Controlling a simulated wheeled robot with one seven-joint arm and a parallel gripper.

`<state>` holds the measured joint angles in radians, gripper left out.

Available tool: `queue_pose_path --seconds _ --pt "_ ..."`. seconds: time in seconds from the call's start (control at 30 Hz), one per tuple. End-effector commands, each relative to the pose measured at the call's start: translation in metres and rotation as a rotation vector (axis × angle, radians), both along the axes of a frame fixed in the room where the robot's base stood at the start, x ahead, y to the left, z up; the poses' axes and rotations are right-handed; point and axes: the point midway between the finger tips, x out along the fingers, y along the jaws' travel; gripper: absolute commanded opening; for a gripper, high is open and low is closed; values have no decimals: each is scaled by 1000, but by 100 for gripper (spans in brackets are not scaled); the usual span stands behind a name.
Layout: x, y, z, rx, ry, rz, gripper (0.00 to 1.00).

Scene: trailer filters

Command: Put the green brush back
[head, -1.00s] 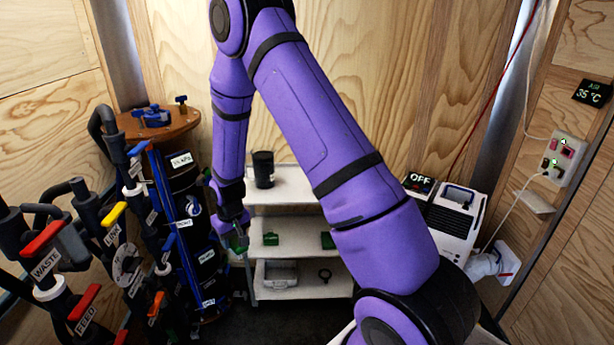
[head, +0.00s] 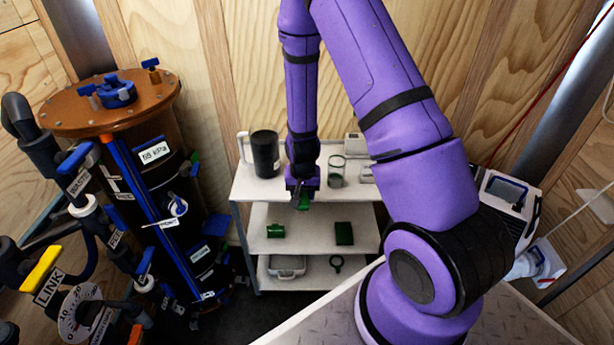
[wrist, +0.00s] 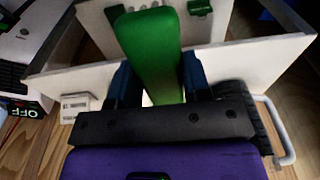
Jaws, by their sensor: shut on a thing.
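My gripper (head: 303,194) is shut on the green brush (wrist: 152,45). In the wrist view the brush's long green body runs up between the two dark blue fingers. In the head view only a small green part of the brush (head: 303,204) shows below my gripper. My gripper hangs at the front of the white shelf unit (head: 317,213), near the front edge of its top shelf. I cannot tell whether the brush touches the shelf. The brush's bristles are not clearly visible.
The top shelf holds a black mug (head: 265,153) and a clear jar (head: 337,171). The middle shelf holds a green cylinder (head: 275,231) and a dark green block (head: 344,233), with room between. A grey case (head: 287,266) is below. A filter tank (head: 150,180) stands left.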

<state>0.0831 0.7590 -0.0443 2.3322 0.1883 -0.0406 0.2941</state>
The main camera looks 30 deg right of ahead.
Motion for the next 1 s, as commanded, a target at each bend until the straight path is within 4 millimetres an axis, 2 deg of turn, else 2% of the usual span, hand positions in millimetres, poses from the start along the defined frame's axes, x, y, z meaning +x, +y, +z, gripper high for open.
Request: queue_pose_path --seconds 0.3,0.53,0.87,1.0 --pt "58 -47 -7 -1 -3 -1 18" --pt "95 -76 -11 -1 -3 2 18" --pt "114 -91 -13 0 -1 2 18" --pt "114 -92 -32 1 2 2 18"
